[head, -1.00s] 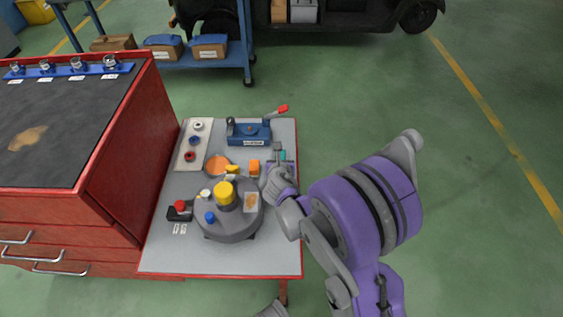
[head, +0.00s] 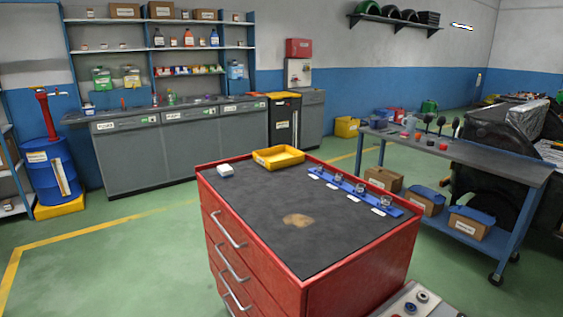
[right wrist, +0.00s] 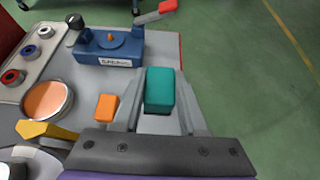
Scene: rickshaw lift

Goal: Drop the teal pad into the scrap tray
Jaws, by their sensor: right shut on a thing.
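The teal pad (right wrist: 160,88) is a small block between the two fingers of my right gripper (right wrist: 159,106) in the right wrist view. The gripper is shut on it, near the right edge of the grey table. I cannot tell whether the pad is clear of the surface below it. A yellow tray (head: 278,158), which I take as the scrap tray, sits at the back of the red cabinet's dark top in the head view. My left gripper is in neither view.
An orange block (right wrist: 106,108), an orange bowl (right wrist: 48,99) and a blue fixture (right wrist: 110,48) lie near my right gripper. Green floor is open left of the cabinet.

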